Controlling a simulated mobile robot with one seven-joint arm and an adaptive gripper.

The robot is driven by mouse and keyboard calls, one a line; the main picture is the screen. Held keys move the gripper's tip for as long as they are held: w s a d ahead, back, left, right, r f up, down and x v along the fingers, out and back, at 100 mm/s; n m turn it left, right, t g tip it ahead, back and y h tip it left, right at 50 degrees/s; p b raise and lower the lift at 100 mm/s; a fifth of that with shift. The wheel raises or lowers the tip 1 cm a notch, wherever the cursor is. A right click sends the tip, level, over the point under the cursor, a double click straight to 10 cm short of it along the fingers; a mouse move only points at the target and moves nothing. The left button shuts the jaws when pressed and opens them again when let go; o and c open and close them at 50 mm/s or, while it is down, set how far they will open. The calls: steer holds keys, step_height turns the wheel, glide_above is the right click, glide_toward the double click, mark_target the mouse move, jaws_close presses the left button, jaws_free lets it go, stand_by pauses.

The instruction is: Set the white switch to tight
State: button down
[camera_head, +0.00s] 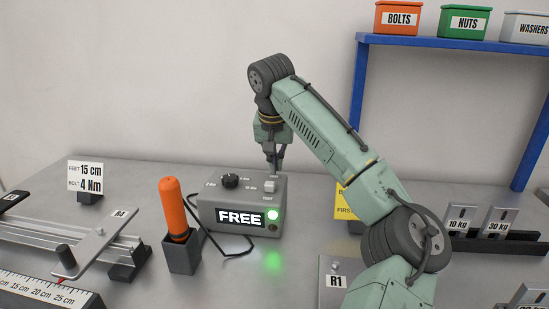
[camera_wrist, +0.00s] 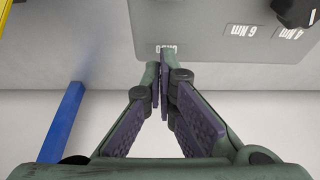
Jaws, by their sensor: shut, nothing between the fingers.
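The white switch (camera_head: 270,185) sits on top of a grey box (camera_head: 216,216), at the right of its upper face. Small lettering stands on its far and near sides, too small to read surely. The box's front display reads FREE, with a lit green lamp (camera_head: 273,215) beside it. My gripper (camera_head: 275,169) is shut and empty, pointing down just behind the switch; I cannot tell whether it touches it. In the wrist view my closed fingertips (camera_wrist: 165,56) lie over the edge of the box top (camera_wrist: 195,18); the switch cannot be made out there.
A black knob (camera_head: 230,181) with Nm marks is left of the switch. An orange-handled tool (camera_head: 173,208) stands in a grey holder (camera_head: 181,254) at the box's left, near a black cable. A blue shelf (camera_head: 430,43) with bins is at the right.

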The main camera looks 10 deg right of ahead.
steer(key=b+v, duration=0.1)
steer(key=v, duration=0.9)
steer(key=shift+s+a+f, duration=0.1)
steer(key=shift+s, duration=0.1)
